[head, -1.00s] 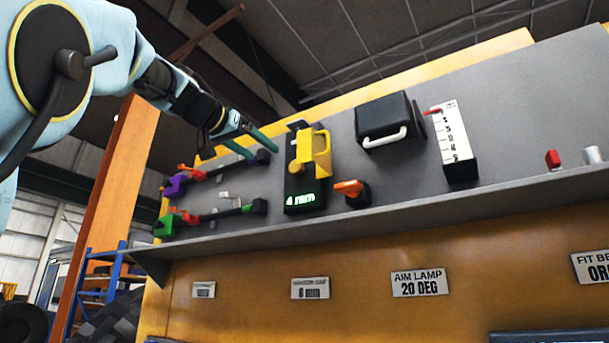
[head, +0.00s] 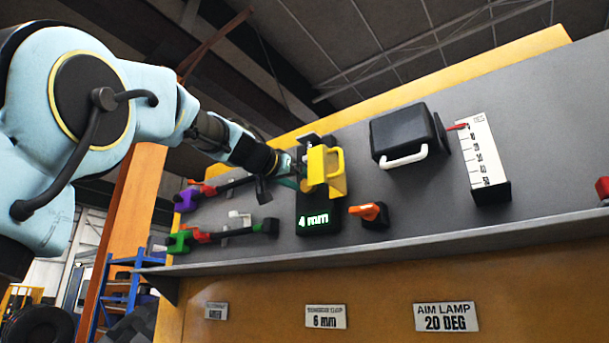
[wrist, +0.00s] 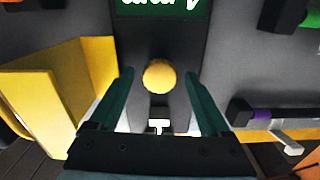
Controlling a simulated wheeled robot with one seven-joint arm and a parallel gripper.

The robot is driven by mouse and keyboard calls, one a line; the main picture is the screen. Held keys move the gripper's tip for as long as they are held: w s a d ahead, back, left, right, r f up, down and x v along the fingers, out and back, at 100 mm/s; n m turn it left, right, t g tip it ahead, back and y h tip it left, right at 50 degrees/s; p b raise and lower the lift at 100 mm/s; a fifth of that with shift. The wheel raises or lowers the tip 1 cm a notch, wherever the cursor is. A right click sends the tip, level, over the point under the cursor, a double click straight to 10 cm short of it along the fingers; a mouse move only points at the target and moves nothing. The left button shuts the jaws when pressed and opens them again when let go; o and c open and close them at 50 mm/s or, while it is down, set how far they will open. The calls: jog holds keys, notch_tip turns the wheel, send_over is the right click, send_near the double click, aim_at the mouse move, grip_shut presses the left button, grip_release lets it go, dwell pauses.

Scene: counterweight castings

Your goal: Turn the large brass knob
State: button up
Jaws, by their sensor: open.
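The brass knob (wrist: 159,76) is a round ball on the dark upright unit whose lit display (head: 314,221) reads 4 mm. In the wrist view it appears between the two teal fingertips of my gripper (wrist: 159,86), with a gap on each side. My gripper is open and empty. In the head view my gripper (head: 292,182) is close against the unit's left side; the knob there is mostly hidden by the fingers and the yellow handle. I cannot tell how deep between the fingers the knob sits.
A yellow handle (head: 335,172) stands just right of the knob in the head view. Purple (head: 187,199) and green (head: 180,242) levers lie to the left. An orange knob (head: 368,211) and black box (head: 404,135) are to the right. A placard (head: 326,316) below reads 6 mm.

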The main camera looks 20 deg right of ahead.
jog(key=shift+w+d, duration=0.1)
jog(key=shift+d, duration=0.1)
grip_shut()
dwell(0.6)
